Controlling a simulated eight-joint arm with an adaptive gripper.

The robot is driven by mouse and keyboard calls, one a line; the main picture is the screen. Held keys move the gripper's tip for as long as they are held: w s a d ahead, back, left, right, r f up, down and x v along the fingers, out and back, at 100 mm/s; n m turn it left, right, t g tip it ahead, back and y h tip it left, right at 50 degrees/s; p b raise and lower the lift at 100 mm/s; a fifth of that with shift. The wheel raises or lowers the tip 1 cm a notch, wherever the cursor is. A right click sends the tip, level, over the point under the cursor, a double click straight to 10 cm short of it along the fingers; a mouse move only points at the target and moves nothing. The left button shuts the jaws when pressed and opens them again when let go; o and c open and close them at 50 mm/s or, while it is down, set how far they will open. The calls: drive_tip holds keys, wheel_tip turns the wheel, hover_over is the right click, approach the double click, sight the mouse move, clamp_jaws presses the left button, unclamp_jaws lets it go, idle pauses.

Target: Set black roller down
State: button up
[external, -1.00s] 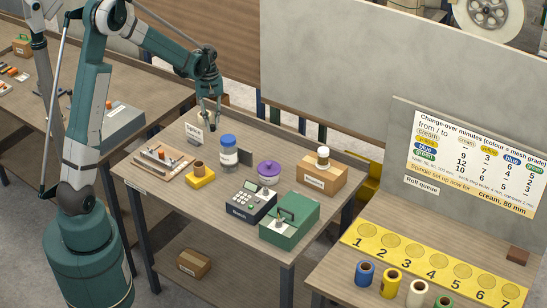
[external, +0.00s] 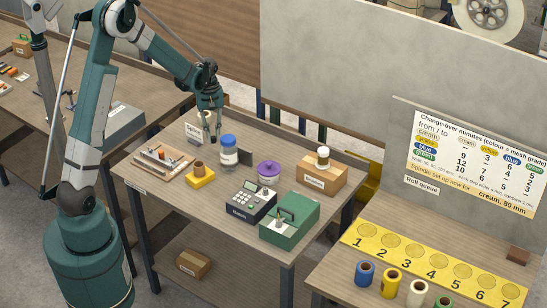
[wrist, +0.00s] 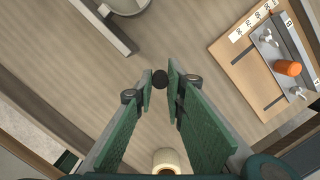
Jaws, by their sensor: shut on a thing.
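My gripper (external: 214,139) is low over the back left of the middle bench, by a small white sign (external: 194,132). In the wrist view its green fingers (wrist: 160,84) close around a small round black end, which I take to be the black roller (wrist: 160,79). Most of the roller is hidden by the fingers, and I cannot make it out in the external view. Whether it touches the bench top (wrist: 200,35) is not clear.
A cream roll (wrist: 167,160) is near the fingers' base in the wrist view. A wooden board with an orange knob (wrist: 287,68) lies to the right there. A blue-lidded jar (external: 229,150) and a yellow block (external: 201,178) stand nearby on the bench.

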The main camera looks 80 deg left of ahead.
sight(216, 151)
drive_tip(key=shift+f, duration=0.35)
drive_tip(key=shift+f, duration=0.15)
drive_tip(key=shift+f, duration=1.75)
drive_tip(key=shift+f+b, duration=0.2)
drive_tip(key=shift+b, duration=0.1)
drive_tip(key=o, duration=0.4)
drive_tip(key=shift+r, duration=0.25)
wheel_tip(216, 151, up, 12)
drive_tip(key=a+p, duration=0.1)
drive_tip(key=shift+a, duration=0.35)
drive_tip(key=shift+f, duration=0.1)
